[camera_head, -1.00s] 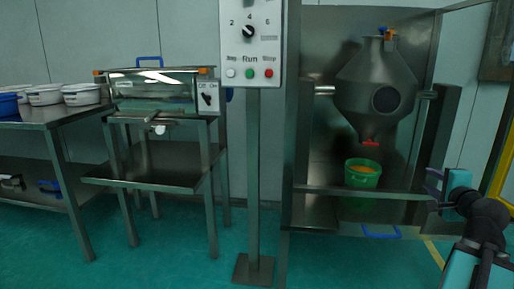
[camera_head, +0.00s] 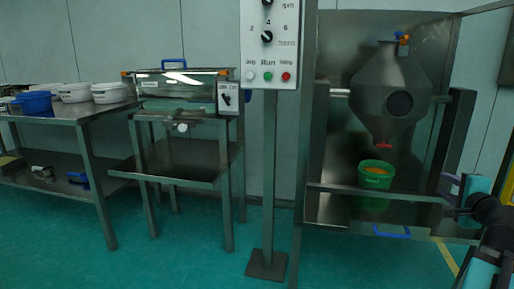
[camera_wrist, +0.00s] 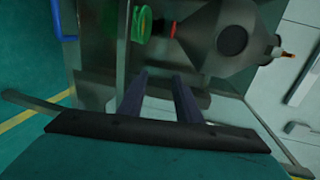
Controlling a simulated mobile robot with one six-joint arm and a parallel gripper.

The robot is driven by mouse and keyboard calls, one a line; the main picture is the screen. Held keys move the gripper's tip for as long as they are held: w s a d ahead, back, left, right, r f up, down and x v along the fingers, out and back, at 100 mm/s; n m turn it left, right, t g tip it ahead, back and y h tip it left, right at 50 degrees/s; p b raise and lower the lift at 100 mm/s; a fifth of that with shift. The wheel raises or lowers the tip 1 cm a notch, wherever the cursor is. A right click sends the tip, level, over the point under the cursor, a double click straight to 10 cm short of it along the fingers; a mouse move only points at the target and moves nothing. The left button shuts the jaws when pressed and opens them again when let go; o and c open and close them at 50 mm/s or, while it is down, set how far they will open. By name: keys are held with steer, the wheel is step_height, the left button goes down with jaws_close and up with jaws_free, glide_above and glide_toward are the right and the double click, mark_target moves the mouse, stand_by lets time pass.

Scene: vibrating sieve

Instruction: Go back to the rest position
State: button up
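My gripper (camera_head: 452,192) is at the right edge of the head view, in front of the steel frame of the blender. In the wrist view my gripper (camera_wrist: 160,95) shows two dark fingers spread apart with nothing between them. It is open and empty. The grey double-cone blender (camera_head: 391,92) hangs behind it, with a red outlet at its bottom. A green bucket (camera_head: 375,176) with orange material stands under the outlet. The bucket also shows in the wrist view (camera_wrist: 142,24), apart from the fingers.
A control post (camera_head: 269,170) with a button panel (camera_head: 269,45) stands mid-view. The vibrating sieve (camera_head: 180,92) sits on a steel stand to the left. A table (camera_head: 75,112) with white tubs and a blue tub is farther left. The green floor (camera_head: 200,262) in front is clear.

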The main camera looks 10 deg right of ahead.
steer(key=w+a+f+n+g+y+p, duration=0.1)
steer(key=w+a+f+y+p, duration=0.2)
steer(key=w+a+p, duration=0.45)
steer(key=w+a+f+n+g+y+p, duration=0.1)
steer(key=w+a+f+y+p, duration=0.1)
steer(key=w+a+f+p, duration=0.5)
steer(key=s+a+f+n+g+y+p, duration=0.1)
steer(key=a+f+g+p, duration=0.2)
steer(key=a, duration=0.4)
steer(key=a+f+n+y+p, duration=0.2)
steer(key=a+f+p, duration=0.15)
steer(key=a, duration=0.45)
steer(key=s+a+f+n+g+y+p, duration=0.1)
steer(key=a+f+g+p, duration=0.2)
steer(key=a, duration=0.4)
steer(key=s+a+f+n+g+p, duration=0.3)
steer(key=s+a+f+p, duration=0.25)
steer(key=s+a, duration=0.2)
steer(key=s+a+f+n+g+p, duration=0.3)
steer(key=s+a+f+p, duration=0.3)
steer(key=s, duration=0.3)
steer(key=s+d+f+n+g+h+p, duration=0.1)
steer(key=s+n+g+p, duration=0.4)
steer(key=s, duration=1.5)
steer(key=f+n+g+h, duration=0.1)
steer(key=n+h, duration=0.1)
steer(key=n, duration=0.3)
steer(key=shift+s+d+f, duration=0.15)
steer(key=shift+s, duration=0.2)
